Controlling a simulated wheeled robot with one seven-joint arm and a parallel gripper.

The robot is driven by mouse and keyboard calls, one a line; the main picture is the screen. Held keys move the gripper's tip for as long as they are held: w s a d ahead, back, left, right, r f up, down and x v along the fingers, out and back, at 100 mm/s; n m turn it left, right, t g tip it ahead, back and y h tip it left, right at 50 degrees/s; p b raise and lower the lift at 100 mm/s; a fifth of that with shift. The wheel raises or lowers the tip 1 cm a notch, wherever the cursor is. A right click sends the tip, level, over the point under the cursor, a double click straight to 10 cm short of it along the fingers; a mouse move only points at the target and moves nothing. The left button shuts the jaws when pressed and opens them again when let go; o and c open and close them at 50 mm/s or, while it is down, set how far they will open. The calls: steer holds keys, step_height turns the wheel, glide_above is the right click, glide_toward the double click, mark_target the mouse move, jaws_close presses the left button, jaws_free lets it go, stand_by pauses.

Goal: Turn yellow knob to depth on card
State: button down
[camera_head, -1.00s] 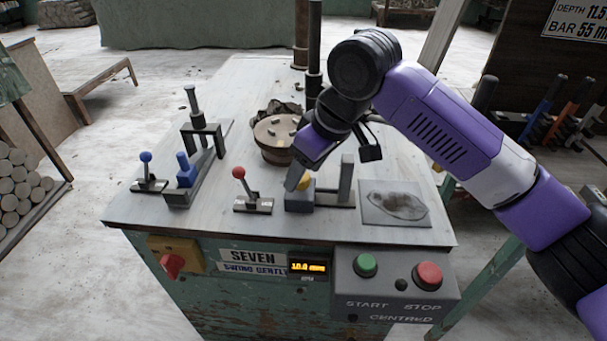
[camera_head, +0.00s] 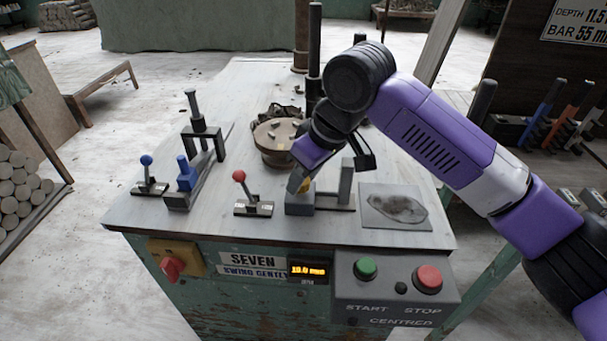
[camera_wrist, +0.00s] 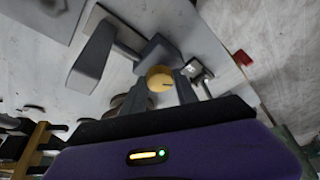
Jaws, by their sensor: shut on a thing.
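The yellow knob (camera_wrist: 160,79) sits on a grey block (camera_head: 300,205) on the bench top. In the wrist view the knob lies at the tips of my gripper (camera_wrist: 172,82), which is shut on it. In the head view my gripper (camera_head: 298,182) reaches down to the knob and hides part of it. The card (camera_head: 579,22) at the top right reads DEPTH 11.5 and BAR 55 mm. The orange depth display (camera_head: 308,270) on the bench front appears to read 10.4 mm; the digits are blurred.
A red-knobbed lever (camera_head: 240,177) stands just left of the block, and a grey upright (camera_head: 346,182) just right. A blue-knobbed lever (camera_head: 147,162) is farther left. A stained plate (camera_head: 396,207) lies to the right. START (camera_head: 365,268) and STOP (camera_head: 428,278) buttons are on the front.

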steer(key=shift+r+p, duration=0.15)
steer(key=shift+p, duration=0.15)
steer(key=m+p, duration=0.1)
steer(key=p, duration=0.1)
steer(key=m+p, duration=0.2)
steer(key=shift+s+a+r+t+h+p, duration=0.2)
steer(key=shift+t+h+p, duration=0.15)
steer(key=shift+t+h, duration=0.05)
steer(key=m+p, duration=0.2)
steer(key=p, duration=0.1)
steer(key=m+h+p, duration=0.1)
steer(key=m+p, duration=0.1)
steer(key=p, duration=0.2)
steer(key=shift+s+a+m+t+h, duration=0.1)
steer(key=shift+a+m+t+h, duration=0.05)
steer(key=shift+m+t+h, duration=0.2)
steer(key=m+p, duration=0.1)
steer(key=p, duration=0.1)
steer(key=m+h+p, duration=0.1)
steer(key=m+p, duration=0.1)
steer(key=shift+a+f+m, duration=0.1)
steer(key=shift+f+m, duration=0.05)
steer(key=shift+m, duration=0.1)
steer(key=shift+f+m+h+p, duration=0.15)
steer(key=shift+m+h+p, duration=0.7)
steer(key=shift+m+p, duration=0.75)
steer(key=c, duration=0.9)
jaws_free()
steer(key=shift+c, duration=0.2)
